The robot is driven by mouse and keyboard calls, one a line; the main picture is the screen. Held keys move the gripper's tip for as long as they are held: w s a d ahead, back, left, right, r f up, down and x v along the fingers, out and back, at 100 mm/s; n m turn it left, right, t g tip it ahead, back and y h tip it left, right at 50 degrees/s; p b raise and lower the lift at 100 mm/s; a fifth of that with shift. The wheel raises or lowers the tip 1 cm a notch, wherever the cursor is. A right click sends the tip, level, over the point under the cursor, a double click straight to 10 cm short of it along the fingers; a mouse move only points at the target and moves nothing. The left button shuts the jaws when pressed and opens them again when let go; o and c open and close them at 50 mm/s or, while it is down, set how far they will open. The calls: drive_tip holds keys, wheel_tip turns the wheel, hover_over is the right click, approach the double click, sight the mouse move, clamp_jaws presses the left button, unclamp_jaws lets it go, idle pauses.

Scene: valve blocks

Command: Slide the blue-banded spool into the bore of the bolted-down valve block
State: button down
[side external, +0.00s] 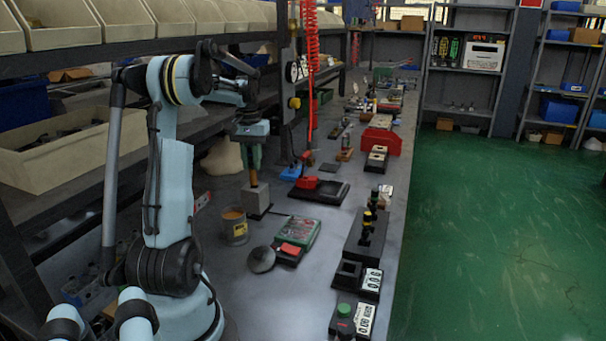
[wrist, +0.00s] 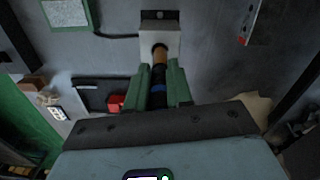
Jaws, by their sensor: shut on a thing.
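My gripper (side external: 252,166) points down above the valve block, and its green fingers (wrist: 160,72) are shut on the spool. The spool (wrist: 159,56) has a brass-coloured end, dark sections and a blue band (wrist: 158,88) between the fingers. In the side view the spool's brass part (side external: 253,179) shows below the fingers, upright over the block.
A tin (side external: 235,226) stands close to the block at front left. A green-topped box (side external: 299,231) and a black tray with a red piece (side external: 319,190) lie to the right. Shelf bins (side external: 75,150) stand behind my arm.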

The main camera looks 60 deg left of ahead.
sight(255, 185)
drive_tip(key=shift+f, duration=2.05)
drive_tip(key=shift+f, duration=0.35)
drive_tip(key=shift+f, duration=0.25)
drive_tip(key=c, duration=1.1)
unclamp_jaws()
drive_tip(key=shift+c, duration=0.2)
drive_tip(key=shift+o, duration=0.6)
drive_tip(key=shift+w+d, duration=0.1)
drive_tip(key=shift+w, duration=0.05)
